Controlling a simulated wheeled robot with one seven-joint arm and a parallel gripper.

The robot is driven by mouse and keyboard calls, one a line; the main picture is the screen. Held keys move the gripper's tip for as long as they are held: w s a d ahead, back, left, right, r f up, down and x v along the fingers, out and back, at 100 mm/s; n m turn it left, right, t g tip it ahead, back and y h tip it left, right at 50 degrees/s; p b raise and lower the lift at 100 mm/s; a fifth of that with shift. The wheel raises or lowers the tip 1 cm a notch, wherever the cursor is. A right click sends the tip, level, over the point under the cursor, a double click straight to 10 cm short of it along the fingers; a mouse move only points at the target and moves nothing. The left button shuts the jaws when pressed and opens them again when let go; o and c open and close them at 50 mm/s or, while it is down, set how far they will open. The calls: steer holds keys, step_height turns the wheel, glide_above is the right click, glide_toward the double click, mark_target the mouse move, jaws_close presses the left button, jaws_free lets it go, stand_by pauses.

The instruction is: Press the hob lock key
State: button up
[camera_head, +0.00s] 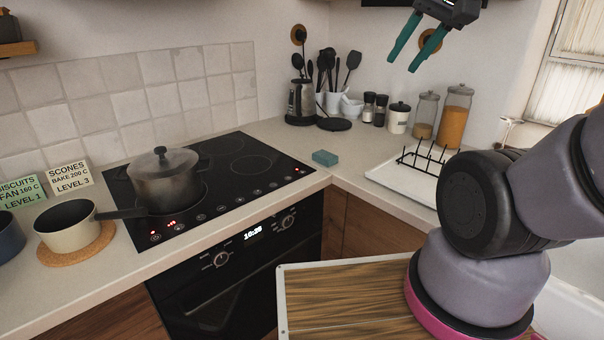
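The black glass hob (232,182) is set in the counter, with a row of round touch keys along its front edge. Red marks glow at the row's left end and by its right end. The symbols are too small to tell which is the lock key. A dark lidded pot (166,182) stands on the hob's left part. My gripper (403,65), with teal fingers, is at the top, up and to the right of the hob. Its fingers are apart with nothing between them. It is well away from the keys.
A cream saucepan (68,225) sits on a cork mat, its handle reaching over the hob's left edge. A teal sponge (325,158) lies right of the hob. A drying rack (425,163), jars and a kettle (301,103) stand further right and back.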

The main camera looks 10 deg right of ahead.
jaws_close()
stand_by(1.4)
